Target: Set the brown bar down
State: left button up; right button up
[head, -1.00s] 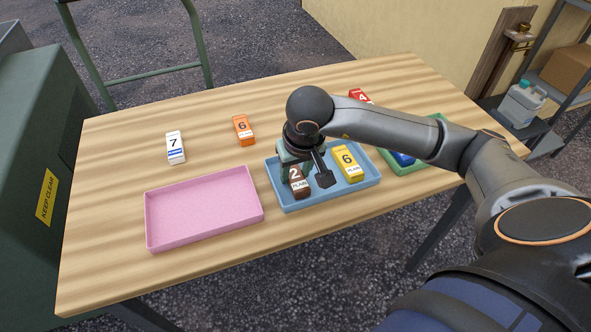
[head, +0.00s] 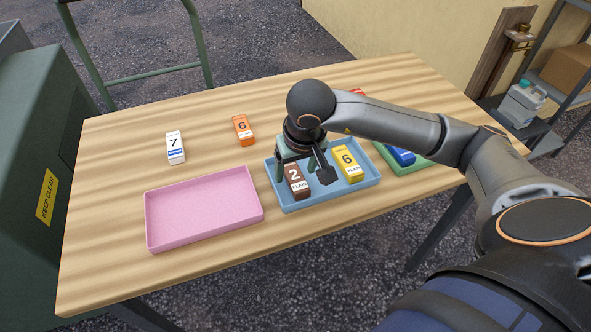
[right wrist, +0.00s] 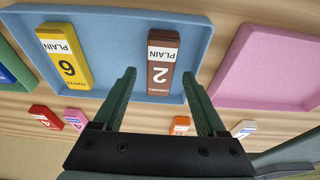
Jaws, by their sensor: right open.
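The brown bar (head: 296,180), marked 2 and PLAIN, lies in the left part of the blue tray (head: 325,200). It also shows in the right wrist view (right wrist: 161,62), lying flat on the tray floor. My right gripper (head: 295,172) is over the tray at the bar. In the right wrist view its two green fingers (right wrist: 160,85) are spread wide, with clear gaps on both sides of the bar. A yellow bar (head: 347,161), marked 6 and PLAIN, lies in the same tray to the right of the brown one. My left gripper is out of view.
An empty pink tray (head: 205,208) stands left of the blue tray. A white bar (head: 175,147) and an orange bar (head: 243,129) lie behind on the wooden table. A green tray (head: 418,166) with a blue bar (head: 402,156) is partly hidden by my right arm.

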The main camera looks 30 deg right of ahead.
aim_at(301, 189)
jog(key=v, duration=1)
jog(key=shift+s+r, duration=0.15)
jog(key=shift+r, duration=0.2)
